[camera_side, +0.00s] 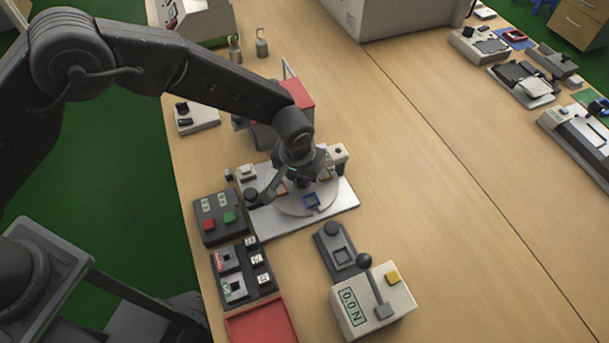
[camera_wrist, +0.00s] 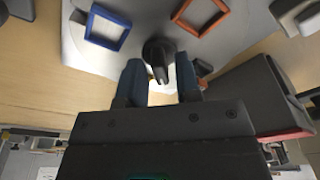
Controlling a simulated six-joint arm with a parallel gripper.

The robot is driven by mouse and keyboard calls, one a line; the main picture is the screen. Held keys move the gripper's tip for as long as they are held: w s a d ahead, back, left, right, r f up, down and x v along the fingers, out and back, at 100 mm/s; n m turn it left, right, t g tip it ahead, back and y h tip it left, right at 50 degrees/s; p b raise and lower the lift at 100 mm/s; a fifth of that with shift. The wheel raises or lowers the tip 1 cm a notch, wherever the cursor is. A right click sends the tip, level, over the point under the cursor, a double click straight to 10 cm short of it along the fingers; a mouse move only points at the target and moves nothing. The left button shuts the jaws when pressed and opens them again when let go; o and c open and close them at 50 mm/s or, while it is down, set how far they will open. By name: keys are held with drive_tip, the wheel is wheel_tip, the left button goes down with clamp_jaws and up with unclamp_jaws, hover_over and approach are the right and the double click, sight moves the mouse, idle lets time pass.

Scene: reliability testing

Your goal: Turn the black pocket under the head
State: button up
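A pale round turntable (camera_side: 292,208) sits on a white base plate (camera_side: 345,196) under my gripper. A dark knob (camera_wrist: 158,50) stands up from the turntable in the wrist view. My gripper (camera_wrist: 160,82) is open, its two fingers apart, with the knob's tip in line with the gap; I cannot tell whether they touch it. A white-and-dark unit (camera_side: 339,154), perhaps the head, stands at the plate's far right. I cannot make out a black pocket; my gripper hides part of the turntable.
A control box with red and green buttons (camera_side: 219,218) and a switch panel (camera_side: 243,272) stand left of the plate. A red tray (camera_side: 261,324) and a force gauge box with a lever (camera_side: 372,302) are nearer. A red-topped block (camera_side: 298,92) is behind. Table right of the plate is clear.

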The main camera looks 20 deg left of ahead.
drive_tip(key=shift+c, duration=0.3)
clamp_jaws()
drive_tip(key=shift+m+h, duration=0.4)
drive_tip(key=shift+m, duration=1.9)
drive_tip(key=shift+a+m+g, duration=0.1)
drive_tip(key=shift+m+g, duration=0.2)
drive_tip(key=shift+m, duration=1.9)
drive_tip(key=shift+m+g+h, duration=0.3)
drive_tip(key=shift+m+h, duration=0.1)
drive_tip(key=shift+m, duration=1.9)
drive_tip(key=shift+m+g, duration=0.3)
drive_tip(key=shift+m, duration=1.9)
drive_tip(key=shift+o, duration=0.3)
unclamp_jaws()
drive_tip(key=shift+w, duration=0.1)
